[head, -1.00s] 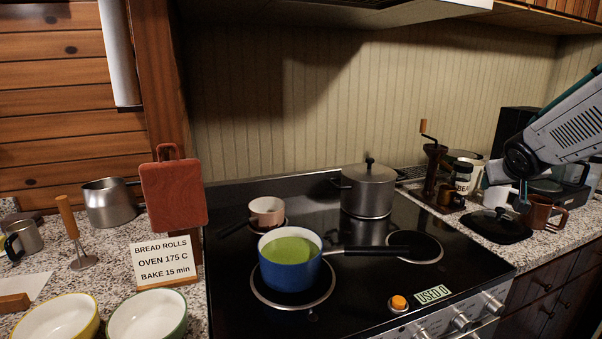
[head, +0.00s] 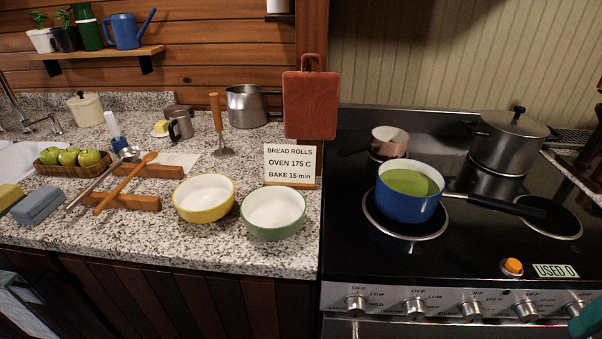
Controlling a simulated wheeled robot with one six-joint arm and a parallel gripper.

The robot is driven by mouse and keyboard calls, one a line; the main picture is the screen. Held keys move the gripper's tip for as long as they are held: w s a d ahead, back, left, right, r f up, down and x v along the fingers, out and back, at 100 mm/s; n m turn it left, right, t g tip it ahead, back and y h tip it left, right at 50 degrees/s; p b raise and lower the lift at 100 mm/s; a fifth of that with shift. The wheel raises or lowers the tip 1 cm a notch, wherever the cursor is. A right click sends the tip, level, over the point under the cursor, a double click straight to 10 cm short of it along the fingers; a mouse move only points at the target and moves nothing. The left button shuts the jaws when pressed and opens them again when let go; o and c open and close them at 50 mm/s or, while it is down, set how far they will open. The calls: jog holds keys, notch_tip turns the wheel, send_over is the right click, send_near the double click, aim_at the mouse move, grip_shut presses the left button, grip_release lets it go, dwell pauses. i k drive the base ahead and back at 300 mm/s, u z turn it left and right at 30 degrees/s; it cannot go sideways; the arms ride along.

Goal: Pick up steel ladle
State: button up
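The steel ladle (head: 98,181) lies on the granite counter at the left in the head view. Its bowl (head: 129,153) points to the back right and its long handle runs toward the front left. It rests across two wooden blocks (head: 132,202), close beside a wooden spoon (head: 122,185). My gripper is not in view; only a small teal piece, which looks like part of my arm, shows at the lower right edge.
A yellow bowl (head: 203,199) and a green bowl (head: 273,214) stand right of the ladle. A blue pot (head: 408,196) of green soup is on the stove.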

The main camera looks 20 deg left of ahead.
aim_at(129, 154)
jog(key=u, duration=1.2)
